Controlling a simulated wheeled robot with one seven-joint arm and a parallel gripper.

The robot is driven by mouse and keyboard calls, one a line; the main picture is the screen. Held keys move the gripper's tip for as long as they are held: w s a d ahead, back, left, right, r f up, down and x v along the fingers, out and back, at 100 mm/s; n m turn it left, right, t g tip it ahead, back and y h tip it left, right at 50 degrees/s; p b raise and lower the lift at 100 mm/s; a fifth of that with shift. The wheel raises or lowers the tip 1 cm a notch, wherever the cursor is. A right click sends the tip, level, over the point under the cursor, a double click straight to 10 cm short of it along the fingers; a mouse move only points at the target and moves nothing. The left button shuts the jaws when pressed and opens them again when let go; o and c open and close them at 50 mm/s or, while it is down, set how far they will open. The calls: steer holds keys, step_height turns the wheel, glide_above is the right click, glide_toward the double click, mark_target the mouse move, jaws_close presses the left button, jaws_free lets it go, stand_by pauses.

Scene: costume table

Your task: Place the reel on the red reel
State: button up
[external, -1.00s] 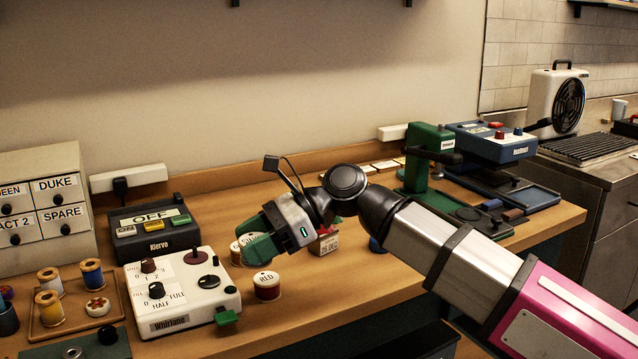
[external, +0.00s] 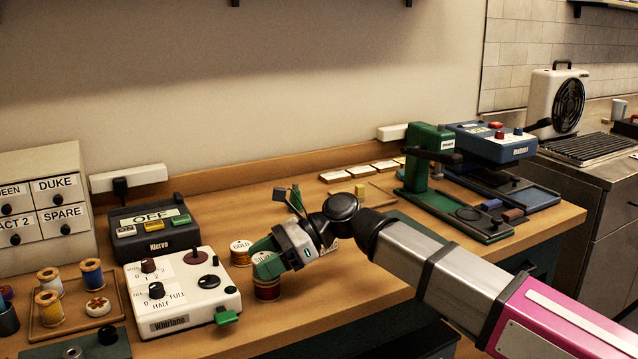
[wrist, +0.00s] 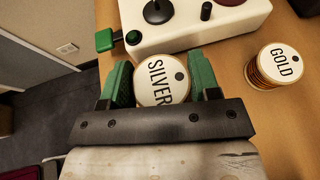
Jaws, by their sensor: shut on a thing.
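My gripper (external: 268,259) is shut on the silver reel, with one green finger on each side of it. The silver reel (wrist: 160,82) has a round white top reading SILVER; in the external view it is partly hidden by the fingers. The red reel (external: 267,291) stands on the wooden table directly below the held reel, and its label is covered. The two look stacked and very close; I cannot tell whether they touch. In the wrist view the red reel is hidden.
The gold reel (external: 240,253) stands just behind and left of the stack. The white Whirlane box (external: 185,290) with knobs and a green tab is close on the left. Spools on a wooden tray (external: 50,328) stand further left. The table to the right is fairly clear.

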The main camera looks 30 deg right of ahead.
steer(key=shift+f, duration=0.2)
steer(key=o, duration=0.9)
steer(key=shift+o, duration=0.2)
steer(key=shift+d+r, duration=0.2)
steer(key=shift+d, duration=0.1)
steer(key=v, duration=1.1)
steer(key=shift+d, duration=0.15)
steer(key=shift+s, duration=0.1)
